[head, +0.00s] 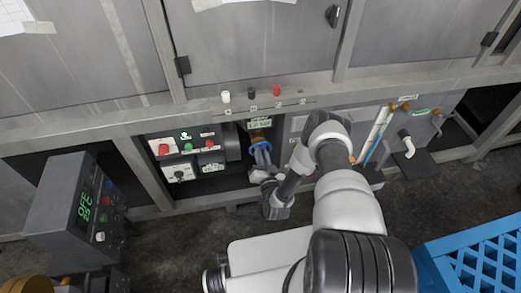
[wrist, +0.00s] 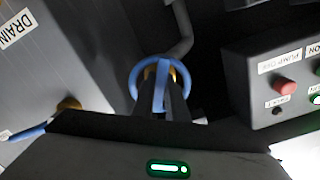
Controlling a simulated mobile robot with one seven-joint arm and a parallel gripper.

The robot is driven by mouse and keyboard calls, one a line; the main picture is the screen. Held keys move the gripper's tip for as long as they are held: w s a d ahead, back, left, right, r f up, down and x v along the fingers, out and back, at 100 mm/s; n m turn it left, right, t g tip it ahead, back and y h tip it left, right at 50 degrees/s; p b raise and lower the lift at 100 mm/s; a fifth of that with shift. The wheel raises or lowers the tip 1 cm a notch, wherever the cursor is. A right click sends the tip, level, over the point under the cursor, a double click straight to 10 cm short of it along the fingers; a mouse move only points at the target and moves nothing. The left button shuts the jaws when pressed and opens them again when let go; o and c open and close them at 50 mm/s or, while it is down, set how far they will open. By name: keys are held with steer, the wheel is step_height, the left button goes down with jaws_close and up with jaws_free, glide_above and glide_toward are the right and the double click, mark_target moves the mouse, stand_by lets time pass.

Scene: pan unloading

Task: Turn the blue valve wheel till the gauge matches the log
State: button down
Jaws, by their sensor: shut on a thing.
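The blue valve wheel (head: 262,147) is low under the bench, just right of the control box and below a small green label. It also shows in the wrist view as a blue ring with a crossbar (wrist: 160,84), with yellow behind it. My gripper (head: 259,168) reaches in from below right. In the wrist view its dark fingers (wrist: 163,104) are shut on the wheel and cover its lower middle. I cannot make out a gauge dial or a readable log in either view.
The control box (head: 188,158) with red and green buttons is close left of the wheel. Pipes (head: 375,135) are at right. A blue crate (head: 435,262) sits at lower right.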

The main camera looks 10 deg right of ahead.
steer(key=shift+w+r, duration=0.1)
steer(key=n, duration=0.2)
steer(key=shift+n, duration=0.4)
steer(key=shift+w+n, duration=0.15)
steer(key=shift+n, duration=1.65)
steer(key=shift+r, duration=0.1)
steer(key=shift+p, duration=0.3)
